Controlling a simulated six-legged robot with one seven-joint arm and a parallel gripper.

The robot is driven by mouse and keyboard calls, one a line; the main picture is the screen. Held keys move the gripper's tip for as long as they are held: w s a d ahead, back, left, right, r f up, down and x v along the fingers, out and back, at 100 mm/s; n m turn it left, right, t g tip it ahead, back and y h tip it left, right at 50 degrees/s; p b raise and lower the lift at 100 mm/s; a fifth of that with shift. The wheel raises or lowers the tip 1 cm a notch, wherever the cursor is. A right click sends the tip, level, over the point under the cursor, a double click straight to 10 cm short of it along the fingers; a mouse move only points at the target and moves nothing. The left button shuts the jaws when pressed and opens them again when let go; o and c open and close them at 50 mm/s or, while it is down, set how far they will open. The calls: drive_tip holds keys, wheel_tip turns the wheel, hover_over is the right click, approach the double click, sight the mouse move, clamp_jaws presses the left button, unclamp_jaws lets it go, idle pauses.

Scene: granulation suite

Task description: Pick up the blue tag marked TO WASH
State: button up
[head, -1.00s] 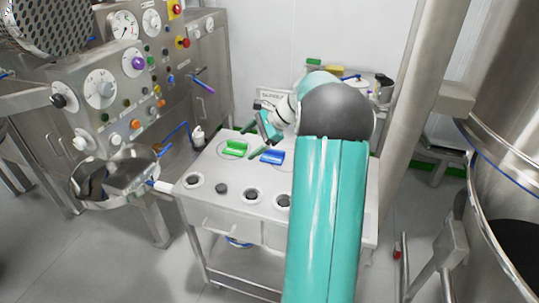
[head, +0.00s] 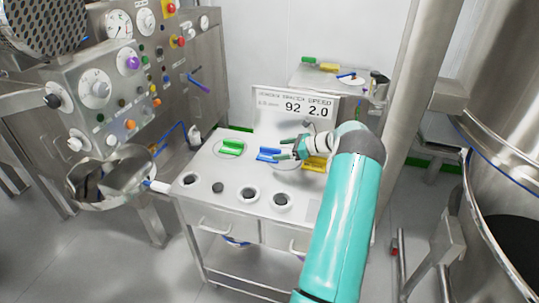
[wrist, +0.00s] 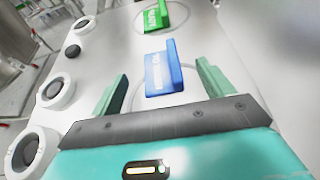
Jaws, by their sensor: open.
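The blue tag (head: 268,154) is an L-shaped piece lying on the white cart top, between a green tag and a yellow tag. In the wrist view the blue tag (wrist: 160,75) has white lettering, too blurred to read, and an upright plate on its right side. My gripper (head: 283,151) is just right of the blue tag in the head view. In the wrist view its two green fingers stand apart, one on each side of the blue tag's near end, with nothing held. I cannot tell the height of the fingertips above the cart top.
The green tag (head: 231,148) lies left of the blue one. The yellow tag (head: 314,163) sits to the right, partly behind my gripper. Several round dark-centred holders (head: 250,195) line the cart's front. A display board (head: 293,105) stands behind, reading 92 and 2.0.

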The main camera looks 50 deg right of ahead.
sight(269, 156)
drive_tip(key=shift+x, duration=3.15)
drive_tip(key=shift+s+f, duration=0.15)
drive_tip(key=c, duration=1.1)
drive_tip(key=shift+o, duration=0.2)
